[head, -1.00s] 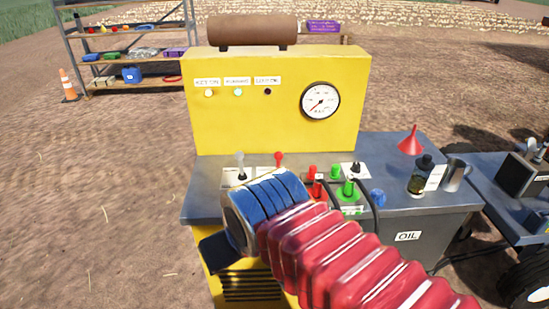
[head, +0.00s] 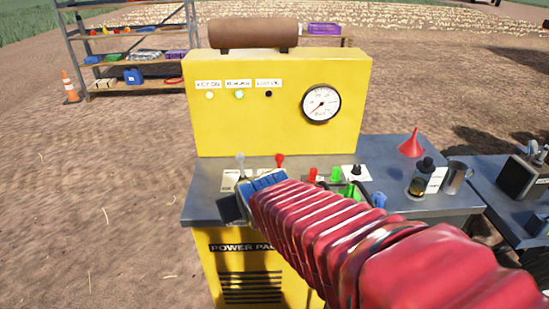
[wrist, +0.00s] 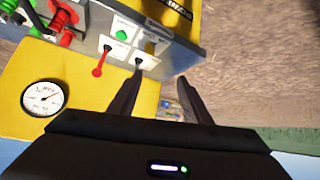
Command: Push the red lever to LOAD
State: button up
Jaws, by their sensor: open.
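The red lever (head: 280,160) stands at the back of the grey console top, right of a grey-knobbed lever (head: 240,159). In the wrist view the red lever (wrist: 98,72) shows its round red knob and thin red stem, leaning over the yellow panel. The grey-knobbed lever (wrist: 138,66) is beside it, near the left fingertip. My gripper (wrist: 157,82) is open and empty, its fingers over the console's edge; the red lever lies outside them, left of the left finger. In the head view my wrist hides the fingertips. Label plates near the levers are too small to read.
Red and green couplings (head: 325,176) with hoses crowd the console right of my wrist. A yellow panel (head: 225,128) with indicator lamps and a gauge (head: 321,104) rises behind. A dark bottle (head: 421,180), metal mug (head: 456,178) and red funnel (head: 412,144) stand at right.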

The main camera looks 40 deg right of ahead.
jog(key=w+d+f+m+t+h, duration=0.15)
jog(key=w+d+f+t, duration=0.3)
jog(key=w+d, duration=0.55)
jog(key=s+d+f+m+t+h, duration=0.1)
jog(key=s+d+f+t, duration=0.1)
jog(key=d, duration=0.3)
jog(key=s+d+f+t+h, duration=0.1)
jog(key=s+d+f, duration=0.1)
jog(key=d, duration=0.3)
jog(key=shift+s+d+m+t, duration=0.15)
jog(key=shift+s+m+t, duration=0.1)
jog(key=shift+m+t, duration=0.1)
jog(key=shift+f, duration=0.1)
